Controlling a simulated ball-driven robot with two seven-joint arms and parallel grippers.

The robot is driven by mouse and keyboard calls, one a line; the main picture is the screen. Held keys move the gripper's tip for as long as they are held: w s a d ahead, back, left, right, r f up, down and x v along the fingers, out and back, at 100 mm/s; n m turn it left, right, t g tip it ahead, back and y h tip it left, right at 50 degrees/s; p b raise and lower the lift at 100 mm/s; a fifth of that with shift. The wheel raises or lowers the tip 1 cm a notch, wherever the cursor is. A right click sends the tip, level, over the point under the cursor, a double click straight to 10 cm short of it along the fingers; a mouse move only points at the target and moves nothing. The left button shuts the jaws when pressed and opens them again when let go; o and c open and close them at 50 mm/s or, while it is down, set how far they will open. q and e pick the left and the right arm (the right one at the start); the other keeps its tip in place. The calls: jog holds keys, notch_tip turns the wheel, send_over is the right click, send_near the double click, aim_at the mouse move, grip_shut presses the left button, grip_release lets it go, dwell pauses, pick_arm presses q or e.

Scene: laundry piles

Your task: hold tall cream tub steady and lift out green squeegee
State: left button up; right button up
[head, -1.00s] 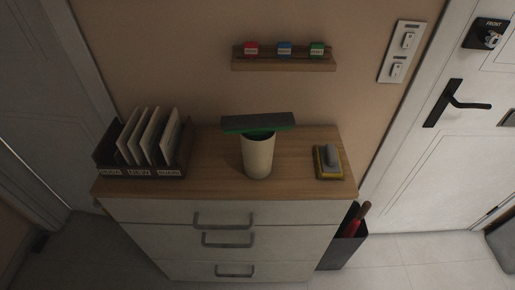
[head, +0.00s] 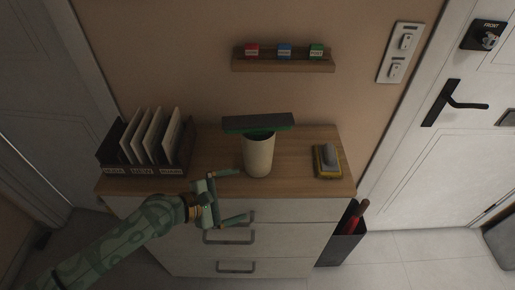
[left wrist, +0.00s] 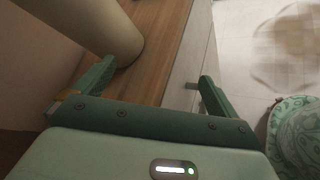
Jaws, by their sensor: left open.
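The tall cream tub (head: 258,156) stands upright on the wooden top of the drawer unit. The green squeegee (head: 258,123) has its wide dark head with a green edge lying across above the tub's mouth; its lower part is hidden inside the tub. My left gripper (head: 241,195) is open and empty, in front of the tub and to its left, near the top's front edge. In the left wrist view the tub (left wrist: 92,25) shows at upper left, beyond one of the spread fingers (left wrist: 155,78). My right gripper is not in view.
A file holder (head: 145,170) stands at the left of the top (head: 212,147). A yellow-edged block (head: 327,161) lies at the right. A wall shelf (head: 284,66) with three small boxes is behind. A dark bin (head: 343,245) stands right of the drawers.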

aim_at(255, 161)
pick_arm(q)
jog(key=w+r+n, duration=0.1)
jog(key=n, duration=0.2)
jog(key=w+a+r+n, duration=0.1)
jog(key=w+r+n, duration=0.1)
jog(key=w+a+r+n+t+h, duration=0.1)
jog(key=n, duration=0.2)
jog(key=shift+w+a+r+n, duration=0.15)
jog(key=shift+w+r+n, duration=0.05)
jog(key=shift+w+n, duration=0.1)
jog(key=shift+w, duration=0.15)
jog(key=b+x, duration=0.2)
jog(key=x, duration=0.7)
jog(key=shift+w+d+f, duration=0.1)
jog(key=shift+w+d, duration=0.05)
jog(key=shift+d, duration=0.15)
